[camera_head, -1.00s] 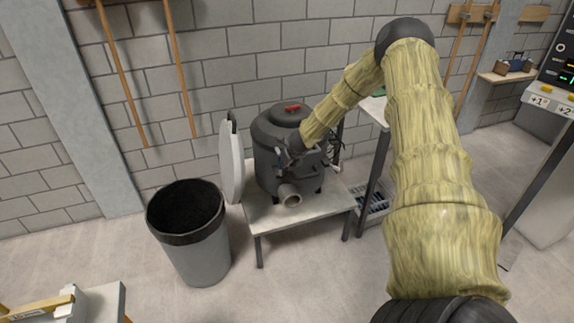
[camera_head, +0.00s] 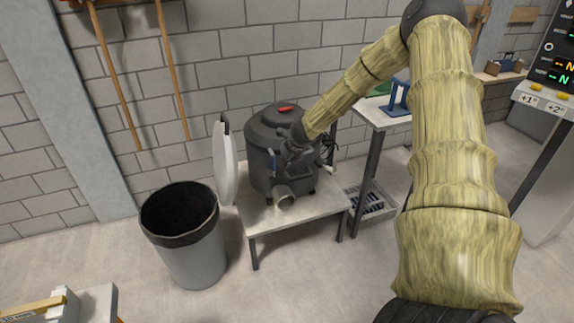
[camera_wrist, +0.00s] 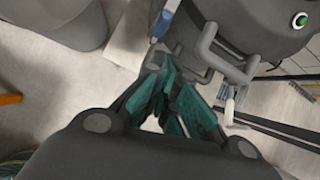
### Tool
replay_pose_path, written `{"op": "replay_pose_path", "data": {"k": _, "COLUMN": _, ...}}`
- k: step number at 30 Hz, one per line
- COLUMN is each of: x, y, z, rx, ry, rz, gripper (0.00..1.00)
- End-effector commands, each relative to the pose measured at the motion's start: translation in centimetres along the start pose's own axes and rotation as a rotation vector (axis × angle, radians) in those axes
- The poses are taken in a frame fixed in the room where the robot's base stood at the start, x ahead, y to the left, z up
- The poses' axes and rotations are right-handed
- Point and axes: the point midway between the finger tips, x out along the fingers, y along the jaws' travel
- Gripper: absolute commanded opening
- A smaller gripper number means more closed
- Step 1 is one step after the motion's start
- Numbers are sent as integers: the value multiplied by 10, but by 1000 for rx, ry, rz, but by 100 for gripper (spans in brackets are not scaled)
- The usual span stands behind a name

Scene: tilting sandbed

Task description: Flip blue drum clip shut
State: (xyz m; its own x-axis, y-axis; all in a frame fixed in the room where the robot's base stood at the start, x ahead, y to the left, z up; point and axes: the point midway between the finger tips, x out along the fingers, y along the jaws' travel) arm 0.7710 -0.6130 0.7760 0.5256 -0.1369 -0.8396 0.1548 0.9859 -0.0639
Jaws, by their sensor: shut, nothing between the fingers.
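The dark grey drum (camera_head: 262,140) with a red knob on its lid stands on a low pale table (camera_head: 258,222). A small blue clip (camera_head: 273,160) shows on its front, beside my gripper (camera_head: 283,160). A grey bracket-like latch (camera_wrist: 215,55) lies to the right of the clip. My wrist hides part of the drum's right side.
A round white panel (camera_head: 226,165) stands upright close to the drum's left. A grey bin (camera_head: 190,250) is on the floor at left. A taller table (camera_head: 372,118) stands to the right, with a basket (camera_head: 368,205) low beside it. A short pipe (camera_head: 284,200) juts from the drum's front.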

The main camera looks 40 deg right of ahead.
Motion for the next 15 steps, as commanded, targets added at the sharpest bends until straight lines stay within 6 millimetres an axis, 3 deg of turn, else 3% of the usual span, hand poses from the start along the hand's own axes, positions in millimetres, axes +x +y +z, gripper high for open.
{"op": "replay_pose_path", "data": {"k": 6, "x": -21, "y": -4, "z": 7, "rx": 1, "ry": 0, "rz": 1, "gripper": 0}}
{"op": "replay_pose_path", "data": {"k": 15, "x": -33, "y": -6, "z": 10, "rx": 2, "ry": 1, "rz": -1, "gripper": 0}}
